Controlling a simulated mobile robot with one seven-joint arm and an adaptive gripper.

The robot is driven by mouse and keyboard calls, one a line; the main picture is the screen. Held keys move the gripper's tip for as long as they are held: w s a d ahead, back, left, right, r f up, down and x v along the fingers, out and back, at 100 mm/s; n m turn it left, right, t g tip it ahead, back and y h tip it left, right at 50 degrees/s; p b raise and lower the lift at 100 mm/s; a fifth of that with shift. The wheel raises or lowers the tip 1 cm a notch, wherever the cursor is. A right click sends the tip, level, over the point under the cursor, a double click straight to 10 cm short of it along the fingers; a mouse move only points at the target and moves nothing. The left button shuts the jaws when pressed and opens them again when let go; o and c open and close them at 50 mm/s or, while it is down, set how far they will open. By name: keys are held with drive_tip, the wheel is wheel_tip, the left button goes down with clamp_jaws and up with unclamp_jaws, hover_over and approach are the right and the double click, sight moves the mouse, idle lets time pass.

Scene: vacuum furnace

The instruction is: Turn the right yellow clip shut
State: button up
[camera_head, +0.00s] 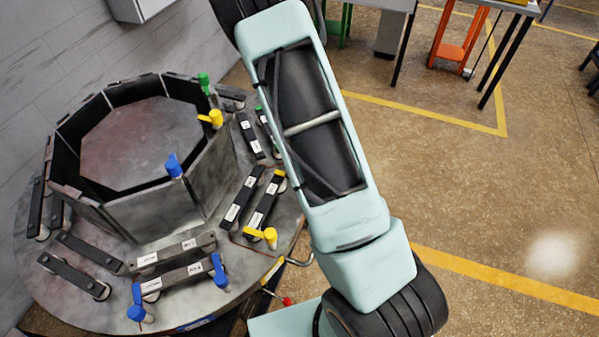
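A yellow clip (269,237) sits low at the outer right of the round furnace plate, by the end of a dark labelled bar. Another yellow clip (213,118) stands on the upper rim of the octagonal wall, at its right corner. I cannot tell for certain which is the right yellow clip, or whether either is shut. A small yellow piece (280,173) shows at the upper end of the outer dark bar. My arm crosses the picture right of the plate and leaves at the top. My gripper is out of view.
The round plate (80,295) carries the octagonal wall (155,212). Blue clips (174,167) (219,271) (136,306) and a green clip (204,83) stand around it. Dark labelled bars (240,203) ring the wall. Open floor (480,190) lies right; tables stand behind.

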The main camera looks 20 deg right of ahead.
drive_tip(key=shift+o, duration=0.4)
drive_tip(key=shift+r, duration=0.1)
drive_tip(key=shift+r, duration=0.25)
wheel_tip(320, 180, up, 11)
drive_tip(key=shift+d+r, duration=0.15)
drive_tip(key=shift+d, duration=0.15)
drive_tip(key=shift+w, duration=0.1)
